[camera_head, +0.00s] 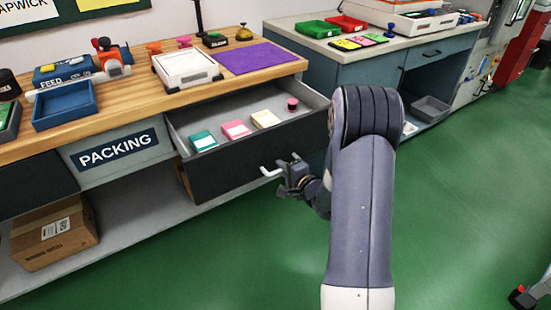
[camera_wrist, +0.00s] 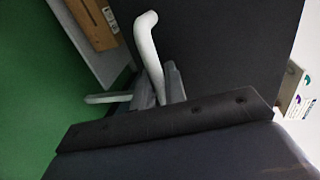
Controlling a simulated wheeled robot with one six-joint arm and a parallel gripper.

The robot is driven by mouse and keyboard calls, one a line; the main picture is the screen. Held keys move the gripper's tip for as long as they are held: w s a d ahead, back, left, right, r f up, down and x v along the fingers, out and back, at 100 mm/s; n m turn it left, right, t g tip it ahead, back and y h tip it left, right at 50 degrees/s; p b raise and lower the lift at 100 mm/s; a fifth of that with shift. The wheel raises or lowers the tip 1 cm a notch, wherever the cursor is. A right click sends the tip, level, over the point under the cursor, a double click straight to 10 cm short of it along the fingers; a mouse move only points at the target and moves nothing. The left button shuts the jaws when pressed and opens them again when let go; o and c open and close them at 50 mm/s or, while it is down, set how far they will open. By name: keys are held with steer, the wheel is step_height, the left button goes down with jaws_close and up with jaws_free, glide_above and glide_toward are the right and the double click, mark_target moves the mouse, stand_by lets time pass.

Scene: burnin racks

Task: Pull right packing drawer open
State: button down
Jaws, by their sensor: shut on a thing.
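The right packing drawer (camera_head: 250,157) has a dark front and stands pulled out from under the wooden bench in the head view. Its grey inside shows a teal, a pink and a cream item, and a small dark red knob-like thing. My gripper (camera_head: 285,177) is at the drawer's white handle (camera_head: 270,172), in front of the drawer face. In the wrist view the white handle (camera_wrist: 150,50) passes between my gripper's fingers (camera_wrist: 160,88), which are shut on it. The dark drawer front (camera_wrist: 220,45) fills much of that view.
The packing bench top (camera_head: 130,105) holds a blue tray (camera_head: 65,107), a white tray (camera_head: 187,70) and a purple mat (camera_head: 258,57). A cardboard box (camera_head: 55,235) sits on the lower shelf. A second bench (camera_head: 370,60) stands behind at right. Green floor at right is mostly clear.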

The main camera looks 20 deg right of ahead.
steer(key=shift+v, duration=0.85)
steer(key=shift+f, duration=0.2)
steer(key=c, duration=1.5)
jaws_free()
steer(key=shift+c, duration=0.2)
steer(key=p+v, duration=0.2)
steer(key=v, duration=0.9)
steer(key=shift+w+f, duration=0.1)
steer(key=b+x, duration=0.2)
steer(key=x, duration=0.9)
